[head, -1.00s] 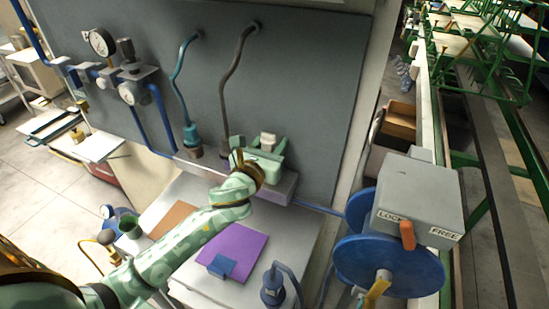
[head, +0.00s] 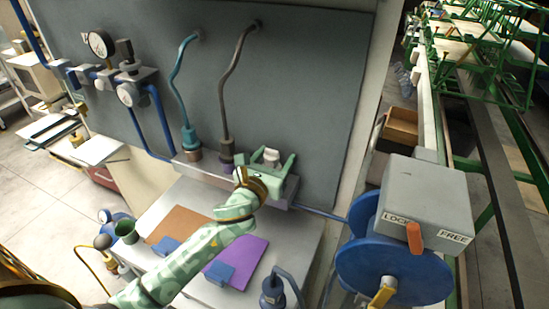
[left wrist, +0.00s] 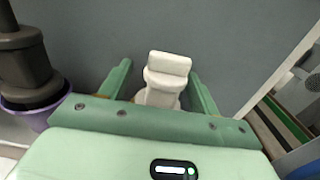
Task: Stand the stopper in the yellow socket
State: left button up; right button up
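The pale grey-white stopper (head: 270,157) stands upright at the right part of the wall ledge (head: 205,172). In the left wrist view the stopper (left wrist: 165,80) has a wide block top and lies between my left gripper's green fingers (left wrist: 162,88), with a gap on each side. My left gripper (head: 268,168) is open around it. The stopper's lower end is hidden behind the gripper's palm. I cannot make out a yellow socket; what the stopper rests in is hidden. My right gripper is not in view.
Beside the stopper, a dark plug with a hose (head: 227,158) sits in a purple socket (left wrist: 40,112); a teal plug (head: 190,137) stands farther left. Below are brown (head: 180,223) and purple (head: 245,255) mats and a blue plug (head: 272,293). A blue reel (head: 390,265) stands right.

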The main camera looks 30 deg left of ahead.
pick_arm(q)
jog(key=shift+r, duration=0.1)
jog(key=shift+s+r, duration=0.1)
jog(key=shift+r, duration=0.2)
jog(key=s, duration=1.1)
jog(key=shift+s+d, duration=0.35)
jog(key=shift+s, duration=0.05)
jog(key=shift+f, duration=0.1)
